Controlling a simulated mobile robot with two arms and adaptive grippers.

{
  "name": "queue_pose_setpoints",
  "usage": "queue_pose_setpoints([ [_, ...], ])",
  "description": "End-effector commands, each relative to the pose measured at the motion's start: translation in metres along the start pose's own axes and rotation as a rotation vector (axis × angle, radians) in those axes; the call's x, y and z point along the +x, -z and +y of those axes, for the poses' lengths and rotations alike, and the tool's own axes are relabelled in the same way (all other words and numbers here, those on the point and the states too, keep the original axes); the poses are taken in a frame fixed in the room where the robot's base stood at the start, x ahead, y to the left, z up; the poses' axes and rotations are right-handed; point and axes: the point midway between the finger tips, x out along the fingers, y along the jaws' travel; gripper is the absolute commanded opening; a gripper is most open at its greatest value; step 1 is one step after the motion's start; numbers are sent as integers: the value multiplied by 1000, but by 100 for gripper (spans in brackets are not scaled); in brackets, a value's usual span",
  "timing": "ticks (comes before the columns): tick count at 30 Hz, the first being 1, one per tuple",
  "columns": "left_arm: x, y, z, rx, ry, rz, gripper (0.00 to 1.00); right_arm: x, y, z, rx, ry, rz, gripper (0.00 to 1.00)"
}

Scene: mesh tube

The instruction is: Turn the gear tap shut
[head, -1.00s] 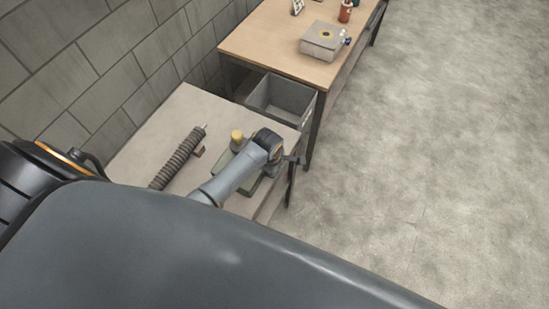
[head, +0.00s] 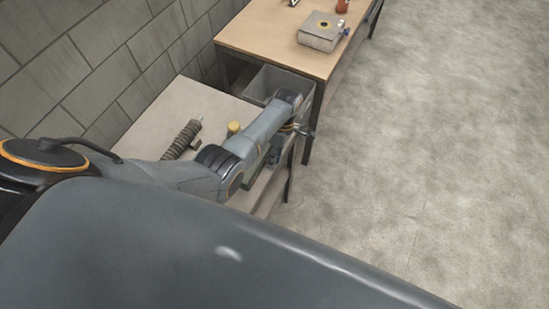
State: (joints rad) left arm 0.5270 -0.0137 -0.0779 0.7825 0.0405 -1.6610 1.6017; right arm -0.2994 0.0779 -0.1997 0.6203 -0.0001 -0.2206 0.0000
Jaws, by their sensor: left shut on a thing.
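The device I take for the gear tap (head: 256,175) is on the pale near table, with a low green base and a yellow cap (head: 233,127). My left arm crosses over it and hides much of it. My left gripper (head: 303,131) is at the device's far right side, by the table's edge, with its fingers closed. What sits between the fingers is too small and hidden to make out clearly; it appears to be part of the tap. My right gripper is not in view.
A dark ribbed rod (head: 182,139) lies on the near table (head: 196,100). A grey open bin (head: 271,83) stands beyond it. The wooden table (head: 270,38) behind carries a grey box (head: 321,35). A block wall is left; the floor right is clear.

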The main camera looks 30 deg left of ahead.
Motion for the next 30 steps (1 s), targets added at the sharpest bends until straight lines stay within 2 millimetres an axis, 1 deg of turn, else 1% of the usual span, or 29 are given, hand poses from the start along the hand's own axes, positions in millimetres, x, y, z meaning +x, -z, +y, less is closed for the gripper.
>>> queue_pose_setpoints([
  [11, 1, 1, -1, 0, 8, 3, 0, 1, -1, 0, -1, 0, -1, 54],
  [12, 1, 1, -1, 0, 8, 3, 27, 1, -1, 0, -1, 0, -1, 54],
  [14, 1, 1, -1, 0, 8, 3, 39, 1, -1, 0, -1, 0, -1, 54],
  [15, 1, 1, -1, -1, 8, 3, 47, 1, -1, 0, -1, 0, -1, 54],
  [22, 1, 1, 0, -1, 6, 2, 48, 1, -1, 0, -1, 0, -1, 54],
  [25, -1, 1, 0, -1, 5, 1, 48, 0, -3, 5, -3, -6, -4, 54],
  [28, -9, 0, 1, 0, 2, 1, 48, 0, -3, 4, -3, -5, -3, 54],
  [30, -20, 0, 2, 0, 1, 1, 48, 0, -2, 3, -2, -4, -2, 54],
])
